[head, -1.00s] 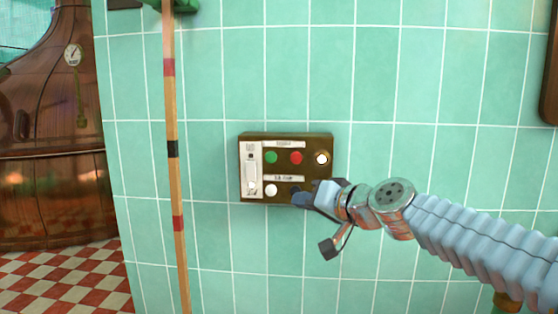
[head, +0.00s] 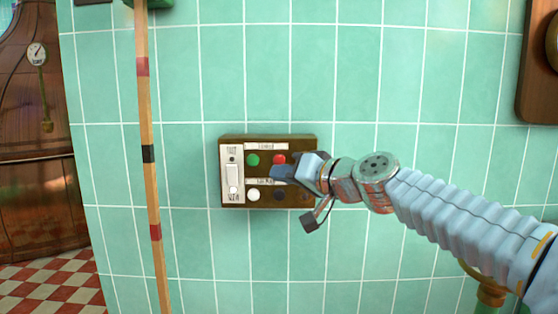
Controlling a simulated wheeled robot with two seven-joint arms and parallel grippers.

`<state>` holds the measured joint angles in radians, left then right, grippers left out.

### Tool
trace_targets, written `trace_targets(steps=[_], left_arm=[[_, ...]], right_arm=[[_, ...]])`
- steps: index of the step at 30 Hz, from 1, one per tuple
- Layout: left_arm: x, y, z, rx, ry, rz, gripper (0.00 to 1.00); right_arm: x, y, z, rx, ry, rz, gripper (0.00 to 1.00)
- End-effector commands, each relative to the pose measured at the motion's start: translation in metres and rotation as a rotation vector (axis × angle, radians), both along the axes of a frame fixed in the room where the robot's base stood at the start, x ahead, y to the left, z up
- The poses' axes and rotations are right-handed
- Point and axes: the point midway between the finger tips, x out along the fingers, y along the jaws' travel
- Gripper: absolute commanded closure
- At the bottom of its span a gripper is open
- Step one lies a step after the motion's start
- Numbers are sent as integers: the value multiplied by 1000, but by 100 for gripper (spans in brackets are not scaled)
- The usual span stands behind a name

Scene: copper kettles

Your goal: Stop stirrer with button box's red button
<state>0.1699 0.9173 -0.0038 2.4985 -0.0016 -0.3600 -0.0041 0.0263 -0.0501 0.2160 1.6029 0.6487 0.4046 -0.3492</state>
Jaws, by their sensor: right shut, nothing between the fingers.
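The button box (head: 265,202) is a dark brown-gold box on the green tiled wall, near the middle of the head view. Its red button (head: 279,158) is in the upper row, right of a green button (head: 253,160). My right gripper (head: 281,172) is shut and empty, with its dark tip just below the red button and overlapping its lower edge in the picture. I cannot tell whether it touches the button. The gripper hides the upper right part of the box. My left gripper is not in view. The stirrer cannot be made out.
The lower row has a white button (head: 253,195) and a dark button (head: 280,195). A white switch panel (head: 232,175) is at the box's left. A banded wooden pole (head: 149,180) stands left of it. A copper kettle (head: 25,110) is far left.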

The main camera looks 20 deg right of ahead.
Motion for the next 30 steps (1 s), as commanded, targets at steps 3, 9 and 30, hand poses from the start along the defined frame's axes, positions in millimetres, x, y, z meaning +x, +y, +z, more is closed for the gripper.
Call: trace_targets(steps=[3,9,30], left_arm=[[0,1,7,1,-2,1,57],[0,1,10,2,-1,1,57],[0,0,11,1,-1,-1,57]], right_arm=[[18,-6,2,0,2,-1,100],[41,-12,0,-1,1,0,100],[56,-16,0,-1,0,-1,100]])
